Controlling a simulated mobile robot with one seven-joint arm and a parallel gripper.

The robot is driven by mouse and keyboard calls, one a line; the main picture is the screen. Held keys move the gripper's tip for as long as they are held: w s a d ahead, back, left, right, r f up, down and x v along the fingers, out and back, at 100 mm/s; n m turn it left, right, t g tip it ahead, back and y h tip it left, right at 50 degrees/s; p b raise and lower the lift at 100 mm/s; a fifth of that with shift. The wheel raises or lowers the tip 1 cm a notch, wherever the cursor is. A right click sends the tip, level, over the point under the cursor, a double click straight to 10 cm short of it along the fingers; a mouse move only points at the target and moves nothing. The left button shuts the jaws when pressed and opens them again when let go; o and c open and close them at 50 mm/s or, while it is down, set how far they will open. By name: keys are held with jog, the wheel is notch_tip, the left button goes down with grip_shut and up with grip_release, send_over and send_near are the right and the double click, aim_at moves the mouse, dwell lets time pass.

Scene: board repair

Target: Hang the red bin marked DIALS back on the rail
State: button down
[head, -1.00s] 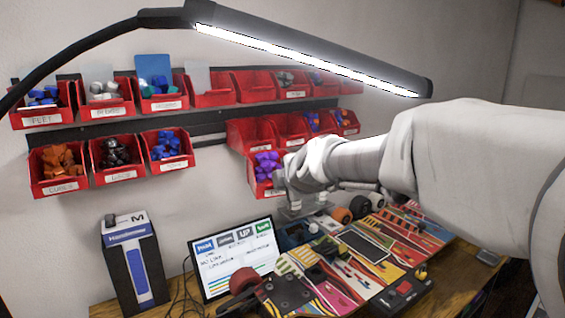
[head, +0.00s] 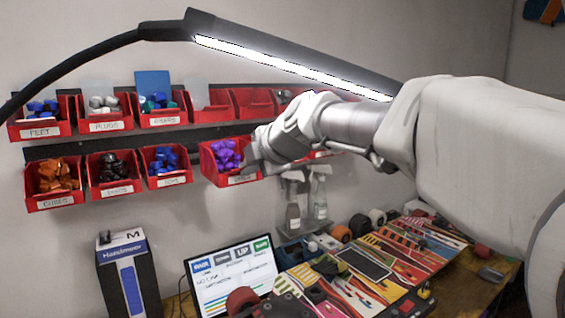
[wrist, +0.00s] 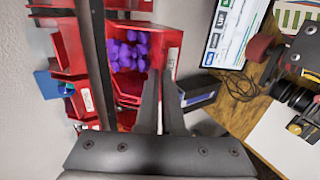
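The red bin with purple pieces (head: 212,172) is in the lower row in the head view, just right of the bin with blue pieces. Its label is partly covered by my gripper (head: 252,168), and I cannot read it surely. In the wrist view the bin (wrist: 168,58) lies at my fingertips (wrist: 160,78), with its front wall between the fingers. My gripper is shut on it. The bin looks roughly upright, close to the dark lower rail (head: 205,132). I cannot tell whether its back touches the rail.
The bin with blue pieces (head: 170,181) hangs close on the left, and more red bins hang above. The lamp (head: 290,62) crosses overhead. Spray bottles (head: 293,210) stand right of the bin. Below are a tablet (head: 235,280), a Handmeer box (head: 128,275) and the colourful board (head: 365,262).

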aim_at(229, 158)
jog(key=shift+w+a+p, duration=0.9)
jog(key=shift+w+p, duration=0.3)
jog(key=shift+w, duration=0.05)
jog(key=shift+w+a+p, duration=0.95)
jog(key=shift+w+p, duration=0.2)
jog(key=shift+w, duration=0.05)
jog(key=shift+w+a+p, duration=0.9)
jog(key=shift+w+p, duration=0.3)
jog(key=shift+w, duration=0.05)
jog(key=shift+w+a, duration=0.15)
jog(key=shift+w, duration=0.05)
jog(key=shift+f+b, duration=0.25)
jog(key=shift+b, duration=0.3)
jog(key=shift+w+a+p, duration=0.35)
jog(key=shift+w+a, duration=0.35)
jog(key=shift+w, duration=0.15)
jog(key=shift+w+a+p, duration=0.3)
jog(key=shift+w+a, duration=0.35)
jog(key=shift+w, duration=0.2)
jog(key=shift+b, duration=0.4)
jog(key=shift+f+b, duration=0.75)
jog(key=shift+b, duration=0.3)
jog(key=c, duration=1)
grip_release()
